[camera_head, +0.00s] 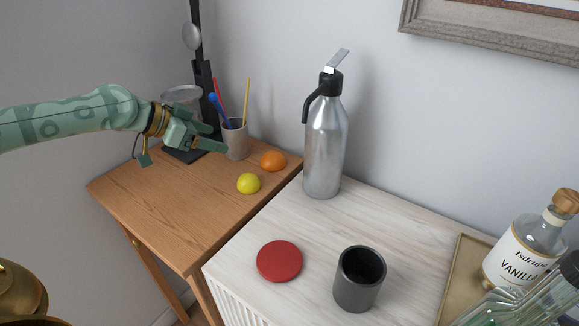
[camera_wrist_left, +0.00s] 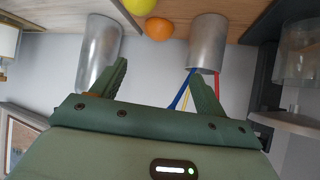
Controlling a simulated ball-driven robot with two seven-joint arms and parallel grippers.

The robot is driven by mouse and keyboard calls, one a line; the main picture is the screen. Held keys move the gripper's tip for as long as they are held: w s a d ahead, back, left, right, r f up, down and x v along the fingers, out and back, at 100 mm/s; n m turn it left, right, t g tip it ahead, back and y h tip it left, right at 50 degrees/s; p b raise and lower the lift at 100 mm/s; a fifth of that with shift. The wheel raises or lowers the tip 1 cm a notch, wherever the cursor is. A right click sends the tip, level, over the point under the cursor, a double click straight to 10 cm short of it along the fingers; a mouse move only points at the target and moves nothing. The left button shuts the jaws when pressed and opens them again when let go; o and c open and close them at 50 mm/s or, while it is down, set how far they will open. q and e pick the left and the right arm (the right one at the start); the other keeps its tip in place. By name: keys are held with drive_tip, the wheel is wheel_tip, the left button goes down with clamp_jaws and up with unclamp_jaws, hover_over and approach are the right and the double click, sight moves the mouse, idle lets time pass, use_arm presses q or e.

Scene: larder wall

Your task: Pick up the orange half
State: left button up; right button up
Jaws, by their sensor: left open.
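The orange half (camera_head: 273,160) lies on the wooden table near its right edge, its rounded side showing. It also shows at the top of the left wrist view (camera_wrist_left: 159,28), beyond the fingers. My left gripper (camera_head: 217,138) is open and empty, to the left of the orange half and apart from it. Its two spread fingers also show in the left wrist view (camera_wrist_left: 158,72). A yellow lemon-like fruit (camera_head: 248,183) lies in front and slightly left of the orange half. My right gripper is not in view.
A pen cup (camera_head: 236,140) stands behind the gripper's fingers, left of the orange half. A tall metal flask (camera_head: 324,150) stands to the right on the white cabinet. The table's front is clear.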

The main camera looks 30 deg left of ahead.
use_arm(q)
drive_tip(key=b, duration=0.4)
approach(266, 157)
drive_tip(key=x, duration=0.4)
drive_tip(key=shift+w+f, duration=0.15)
drive_tip(key=shift+f, duration=0.05)
drive_tip(key=shift+w+d+f, duration=0.15)
drive_tip(key=shift+w+f, duration=0.15)
drive_tip(key=shift+w, duration=0.1)
drive_tip(key=b+x, duration=0.2)
drive_tip(key=x, duration=0.3)
drive_tip(key=shift+s+d+b, duration=0.1)
drive_tip(key=shift+s+b, duration=0.05)
drive_tip(key=shift+b, duration=0.25)
drive_tip(key=shift+r, duration=0.1)
drive_tip(key=c, duration=0.8)
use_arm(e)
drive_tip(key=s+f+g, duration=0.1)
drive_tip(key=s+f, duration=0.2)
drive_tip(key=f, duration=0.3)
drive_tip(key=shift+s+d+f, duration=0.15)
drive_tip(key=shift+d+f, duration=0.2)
